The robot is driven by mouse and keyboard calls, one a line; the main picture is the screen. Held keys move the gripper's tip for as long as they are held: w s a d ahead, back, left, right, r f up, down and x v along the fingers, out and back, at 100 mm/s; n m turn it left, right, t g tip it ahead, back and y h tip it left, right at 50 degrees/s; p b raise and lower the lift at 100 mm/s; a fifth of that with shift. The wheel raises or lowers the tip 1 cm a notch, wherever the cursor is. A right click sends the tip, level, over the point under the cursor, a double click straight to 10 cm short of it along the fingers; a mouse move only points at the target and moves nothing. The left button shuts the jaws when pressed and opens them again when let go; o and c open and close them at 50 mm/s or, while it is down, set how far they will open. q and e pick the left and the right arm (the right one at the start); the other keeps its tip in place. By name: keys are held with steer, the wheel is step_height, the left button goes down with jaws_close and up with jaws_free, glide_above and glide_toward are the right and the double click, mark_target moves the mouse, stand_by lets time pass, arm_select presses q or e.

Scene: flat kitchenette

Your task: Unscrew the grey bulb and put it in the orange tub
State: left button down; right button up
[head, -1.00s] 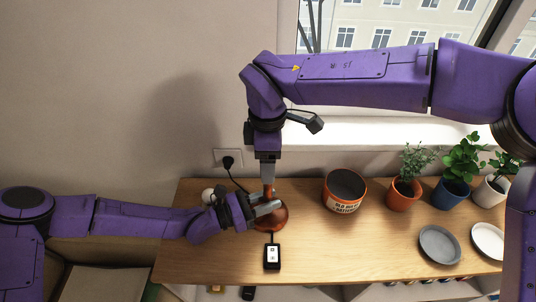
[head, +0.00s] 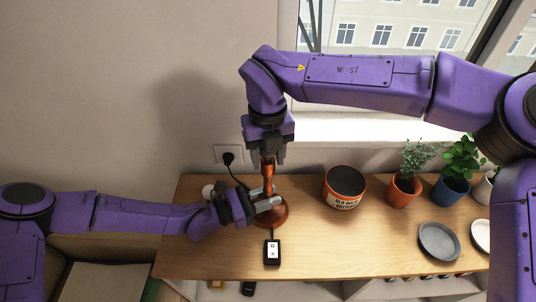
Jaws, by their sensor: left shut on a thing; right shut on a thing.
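A copper-coloured lamp (head: 268,180) with a round base stands on the wooden counter, left of the orange tub. My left gripper (head: 268,204) comes in from the left and is shut on the lamp's lower stem, just above its base. My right gripper (head: 267,158) points straight down over the lamp's top and is shut. The grey bulb is mostly hidden between its fingers, so its seating in the socket cannot be told. The orange tub (head: 343,201), with a white label and dark inside, stands upright to the right of the lamp.
A switch box (head: 272,252) on a cord lies in front of the lamp. A plug (head: 228,158) sits in the wall socket. A small white round object (head: 208,191) lies left. Potted plants (head: 404,188) and plates (head: 439,240) stand right. The counter before the tub is clear.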

steer(key=n, duration=0.9)
steer(key=shift+n, duration=0.3)
steer(key=n, duration=0.9)
steer(key=shift+d, duration=0.1)
steer(key=n, duration=1.4)
steer(key=shift+r+n, duration=0.1)
steer(key=shift+n, duration=0.2)
steer(key=n, duration=0.3)
steer(key=shift+w, duration=0.1)
